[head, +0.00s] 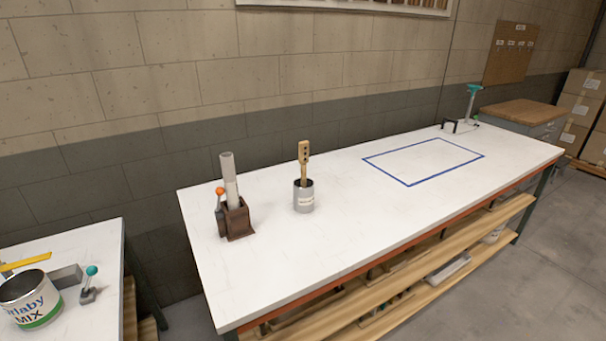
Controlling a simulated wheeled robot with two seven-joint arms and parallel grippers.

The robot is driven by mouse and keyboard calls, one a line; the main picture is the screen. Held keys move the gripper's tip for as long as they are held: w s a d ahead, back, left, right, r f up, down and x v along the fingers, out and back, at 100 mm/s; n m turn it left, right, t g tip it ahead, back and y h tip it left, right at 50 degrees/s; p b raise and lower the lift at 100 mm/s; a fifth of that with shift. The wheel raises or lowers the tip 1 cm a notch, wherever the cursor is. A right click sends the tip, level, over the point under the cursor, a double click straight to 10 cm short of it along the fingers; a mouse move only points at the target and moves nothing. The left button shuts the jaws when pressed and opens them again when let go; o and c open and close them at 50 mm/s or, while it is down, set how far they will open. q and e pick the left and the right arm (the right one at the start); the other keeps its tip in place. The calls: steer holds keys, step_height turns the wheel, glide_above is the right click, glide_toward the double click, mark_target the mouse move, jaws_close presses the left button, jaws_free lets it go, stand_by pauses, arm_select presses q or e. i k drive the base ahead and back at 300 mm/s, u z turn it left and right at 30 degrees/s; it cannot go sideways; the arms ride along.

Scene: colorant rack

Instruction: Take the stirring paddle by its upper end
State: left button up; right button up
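The stirring paddle (304,160) is a wooden stick with dark holes near its upper end. It stands nearly upright in a small grey can (304,199) with a pale label, on the white workbench (330,240). Its upper end sticks up free above the can, and its lower end is hidden inside. Neither of my grippers shows in the head view.
Left of the can stands a brown holder (238,220) with a grey tube (229,178) and an orange-knobbed lever (220,192). A blue taped rectangle (411,185) on the right is empty. A teal-topped device (473,92) stands at the far end. A paint can (30,301) is on the left table.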

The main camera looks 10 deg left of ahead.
mark_target(303, 146)
steer(key=z, duration=0.65)
steer(key=i, duration=1.1)
steer(key=u, duration=0.2)
